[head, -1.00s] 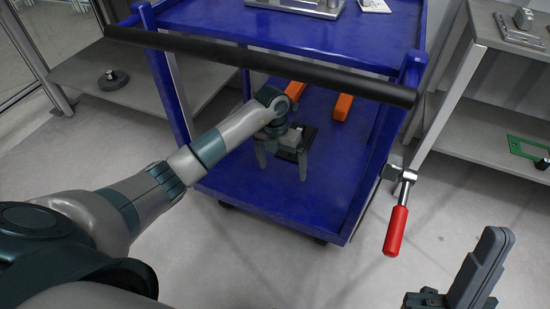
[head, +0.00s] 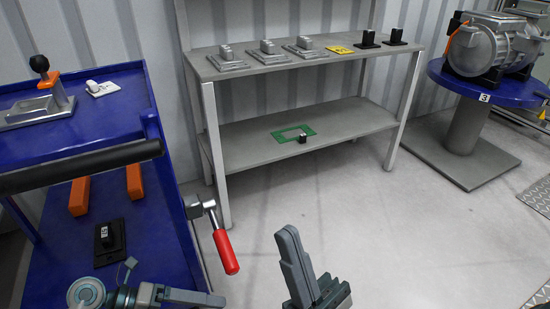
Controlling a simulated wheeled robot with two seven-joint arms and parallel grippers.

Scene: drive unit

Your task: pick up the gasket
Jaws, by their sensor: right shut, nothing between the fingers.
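The gasket (head: 293,133) is a flat green rectangular frame lying on the lower shelf of the grey rack. A small black block (head: 303,139) sits at its front edge. My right gripper (head: 284,235) is at the bottom centre, shut and empty, pointing up in the picture. It is well short of the shelf and apart from the gasket. My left gripper (head: 130,268) shows only in part at the bottom left, beside the blue cart's lower deck. Its finger opening is unclear.
The rack's upper shelf (head: 250,62) overhangs the lower one and holds several parts. A round blue table (head: 490,92) stands at the right. The middle floor is clear.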

